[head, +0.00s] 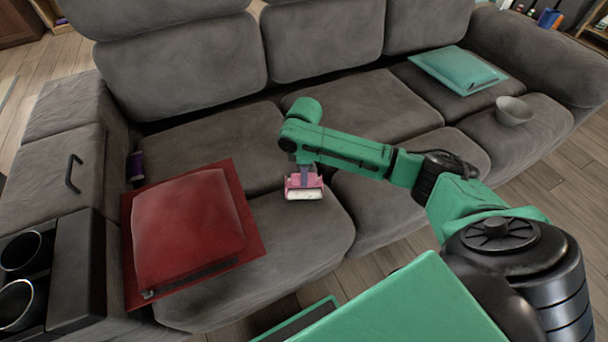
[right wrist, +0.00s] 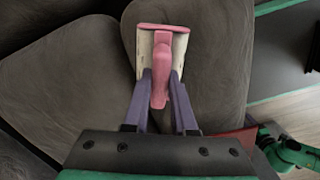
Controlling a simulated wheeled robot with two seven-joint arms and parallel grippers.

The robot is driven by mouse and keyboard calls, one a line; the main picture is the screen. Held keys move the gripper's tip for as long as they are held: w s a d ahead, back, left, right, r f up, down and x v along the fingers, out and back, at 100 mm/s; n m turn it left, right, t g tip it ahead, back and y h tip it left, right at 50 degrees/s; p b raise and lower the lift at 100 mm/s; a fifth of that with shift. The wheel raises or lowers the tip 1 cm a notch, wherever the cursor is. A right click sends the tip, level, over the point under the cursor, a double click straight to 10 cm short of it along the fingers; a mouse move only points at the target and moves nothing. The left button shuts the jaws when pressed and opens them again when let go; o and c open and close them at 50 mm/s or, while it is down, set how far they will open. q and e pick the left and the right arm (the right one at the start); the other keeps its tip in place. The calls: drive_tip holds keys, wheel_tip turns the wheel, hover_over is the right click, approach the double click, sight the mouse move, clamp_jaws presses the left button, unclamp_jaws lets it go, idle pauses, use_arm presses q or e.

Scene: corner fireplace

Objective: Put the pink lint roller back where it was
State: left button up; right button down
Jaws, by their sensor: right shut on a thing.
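The pink lint roller (head: 304,186) has a pink head with a white roll. My right gripper (head: 304,170) reaches down over the grey sofa's seat and is shut on it. In the right wrist view, the fingers (right wrist: 161,95) close on the pink handle of the lint roller (right wrist: 161,38), with its head beyond the fingertips. The roller is over the front part of a seat cushion, right of the red pillow. I cannot tell whether it touches the cushion. My left gripper is not in view.
The grey sofa (head: 345,105) fills most of the view. A red pillow (head: 190,225) lies left, a teal pillow (head: 457,68) and a bowl (head: 513,110) right. A dark purple item (head: 136,167) stands by the left armrest. Cup holders (head: 22,250) are at lower left.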

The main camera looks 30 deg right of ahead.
drive_tip(key=c, duration=0.7)
unclamp_jaws()
drive_tip(key=shift+f, duration=0.1)
drive_tip(key=shift+c, duration=0.2)
drive_tip(key=shift+r, duration=0.3)
use_arm(q)
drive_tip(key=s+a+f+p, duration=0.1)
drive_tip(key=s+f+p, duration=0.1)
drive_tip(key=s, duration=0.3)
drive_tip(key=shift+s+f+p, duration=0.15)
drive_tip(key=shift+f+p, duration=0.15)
drive_tip(key=shift+p, duration=0.15)
use_arm(e)
wheel_tip(320, 180, up, 12)
drive_tip(key=shift+f, duration=0.15)
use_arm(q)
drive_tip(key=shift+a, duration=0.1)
